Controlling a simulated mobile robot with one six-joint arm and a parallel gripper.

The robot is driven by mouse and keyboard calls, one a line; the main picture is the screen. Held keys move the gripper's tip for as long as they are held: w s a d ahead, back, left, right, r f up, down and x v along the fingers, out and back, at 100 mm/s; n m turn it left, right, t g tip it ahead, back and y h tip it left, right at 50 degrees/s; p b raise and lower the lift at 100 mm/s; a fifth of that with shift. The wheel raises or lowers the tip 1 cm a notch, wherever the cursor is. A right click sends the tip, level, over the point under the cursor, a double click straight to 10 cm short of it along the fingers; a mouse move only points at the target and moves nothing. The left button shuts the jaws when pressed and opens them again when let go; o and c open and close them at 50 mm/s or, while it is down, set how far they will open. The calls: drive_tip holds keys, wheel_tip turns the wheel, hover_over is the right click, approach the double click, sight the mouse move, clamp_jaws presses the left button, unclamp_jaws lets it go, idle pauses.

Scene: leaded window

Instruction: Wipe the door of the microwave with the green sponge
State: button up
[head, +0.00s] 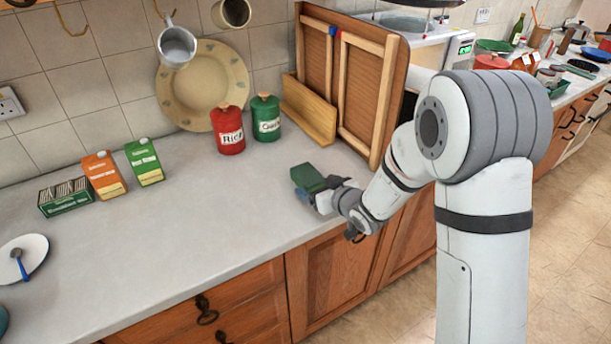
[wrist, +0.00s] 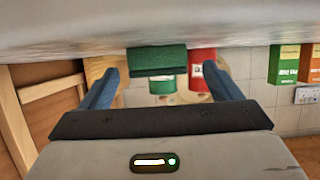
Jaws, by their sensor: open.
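The green sponge (head: 308,178) is at the front part of the grey counter, right at the end of my gripper (head: 314,190). In the wrist view the sponge (wrist: 157,58) lies against the counter surface, between and slightly ahead of my two blue fingertips. A gap shows on each side of it, so my gripper is open and not holding it. The microwave (head: 462,50), a white appliance with a green display, stands at the back right. Its door is mostly hidden behind a wooden panel and my arm.
The upright wooden panel (head: 362,85) stands between the sponge and the microwave. A red canister (head: 228,130) and a green canister (head: 265,118) stand at the back wall. Cartons (head: 103,175) are at left. The counter around the sponge is clear.

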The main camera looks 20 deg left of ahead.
sight(317, 184)
drive_tip(key=shift+x, duration=1.6)
drive_tip(key=shift+w+d+f, duration=0.1)
drive_tip(key=shift+d, duration=0.05)
drive_tip(key=shift+c, duration=0.6)
drive_tip(key=c, duration=1)
wheel_tip(317, 184, up, 10)
drive_tip(key=shift+r, duration=0.1)
